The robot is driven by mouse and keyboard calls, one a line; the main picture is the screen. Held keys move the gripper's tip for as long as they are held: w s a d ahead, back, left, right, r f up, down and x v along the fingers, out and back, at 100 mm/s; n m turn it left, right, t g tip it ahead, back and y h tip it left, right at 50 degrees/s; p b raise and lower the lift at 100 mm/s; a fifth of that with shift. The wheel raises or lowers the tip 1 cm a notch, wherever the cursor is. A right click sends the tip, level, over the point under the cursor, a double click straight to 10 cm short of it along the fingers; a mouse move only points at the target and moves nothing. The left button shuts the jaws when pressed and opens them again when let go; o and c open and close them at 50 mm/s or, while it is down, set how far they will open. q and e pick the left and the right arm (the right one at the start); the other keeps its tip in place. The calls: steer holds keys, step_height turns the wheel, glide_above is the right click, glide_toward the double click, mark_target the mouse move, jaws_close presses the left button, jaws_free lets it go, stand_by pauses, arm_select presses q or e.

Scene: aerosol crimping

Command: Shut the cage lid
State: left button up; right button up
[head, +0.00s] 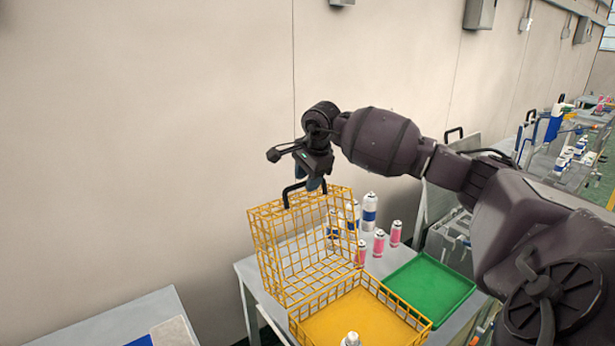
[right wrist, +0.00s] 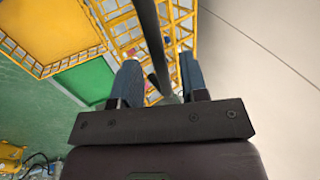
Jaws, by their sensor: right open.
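The yellow wire cage (head: 407,304) stands on the table with its lid (head: 275,262) open, standing up at the back left. A black handle (head: 287,195) is on the lid's top edge. My right gripper (head: 313,184) is at that handle, reaching down from above. In the right wrist view the open fingers (right wrist: 160,78) stand on both sides of the black handle bar (right wrist: 148,35); I cannot tell if they touch it. A white-topped can (head: 351,339) shows at the cage's near edge, cut by the frame. My left gripper is out of view.
Several blue-and-white cans (head: 369,210) and pink cans (head: 379,243) stand behind the cage, close to the lid. A green tray (head: 430,288) lies right of the cage. A plain wall is behind; another grey table (head: 120,318) is at lower left.

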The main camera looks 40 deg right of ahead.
steer(key=shift+c, duration=0.3)
jaws_close()
